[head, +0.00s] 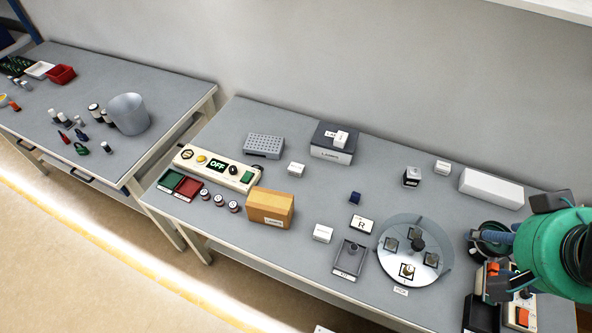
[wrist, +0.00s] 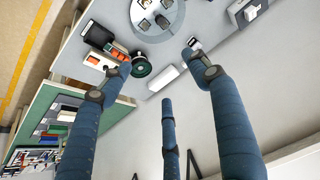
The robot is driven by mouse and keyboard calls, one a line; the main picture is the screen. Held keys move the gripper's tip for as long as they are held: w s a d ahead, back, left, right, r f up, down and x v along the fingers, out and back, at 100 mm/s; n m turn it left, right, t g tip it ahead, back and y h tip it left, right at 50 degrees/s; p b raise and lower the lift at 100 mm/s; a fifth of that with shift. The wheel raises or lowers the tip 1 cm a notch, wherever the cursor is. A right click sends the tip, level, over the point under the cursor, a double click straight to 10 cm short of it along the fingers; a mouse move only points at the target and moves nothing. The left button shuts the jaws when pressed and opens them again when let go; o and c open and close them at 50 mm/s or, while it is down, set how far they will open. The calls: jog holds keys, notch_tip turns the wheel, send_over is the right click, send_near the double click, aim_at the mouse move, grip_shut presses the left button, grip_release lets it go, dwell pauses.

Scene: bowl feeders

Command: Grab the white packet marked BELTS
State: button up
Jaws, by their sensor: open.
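Several small white packets lie on the grey bench: one behind the wooden box (head: 296,169), one at the front middle (head: 322,233), one near the back right (head: 443,167) and one on top of the dark box (head: 341,138). Their print is too small to read, so I cannot tell which is marked BELTS. My gripper (head: 490,238) is at the right end of the bench, partly hidden by my arm. In the wrist view its blue fingers (wrist: 160,74) are spread wide with nothing between them, above the bench and apart from the packets.
A round silver plate (head: 438,279) with small parts stands left of my gripper. A long white box (head: 490,188) lies behind it. A control box (head: 218,166) marked OFF and a wooden box (head: 270,203) stand further left. A second table (head: 80,95) is at far left.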

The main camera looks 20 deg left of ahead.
jog(key=shift+w+r, duration=0.1)
dwell(0.3)
jog(key=w+a+r+g+p, duration=0.1)
jog(key=w+a, duration=0.3)
jog(key=w, duration=0.4)
jog(key=w+a+r+p, duration=0.1)
jog(key=w+a+r, duration=0.1)
jog(key=w+a, duration=0.35)
jog(key=w+a+f+g+p, duration=0.1)
jog(key=w+a+f, duration=0.2)
jog(key=w+a, duration=0.4)
jog(key=w+a+f+g+p, duration=0.1)
jog(key=w+a+f, duration=0.2)
jog(key=w+a, duration=0.35)
jog(key=w+a+f+g+p, duration=0.1)
jog(key=w+a+f, duration=0.4)
jog(key=a+f, duration=0.25)
jog(key=w+a+f+g, duration=0.1)
jog(key=w+a+f, duration=0.3)
jog(key=a+f, duration=0.3)
jog(key=a+f+p, duration=0.1)
jog(key=a+f, duration=1.4)
jog(key=f, duration=0.1)
jog(key=shift+s+a+f+n+g+p, duration=0.2)
jog(key=shift+s+a+n+g+p, duration=0.05)
jog(key=shift+s+n+g+p, duration=0.05)
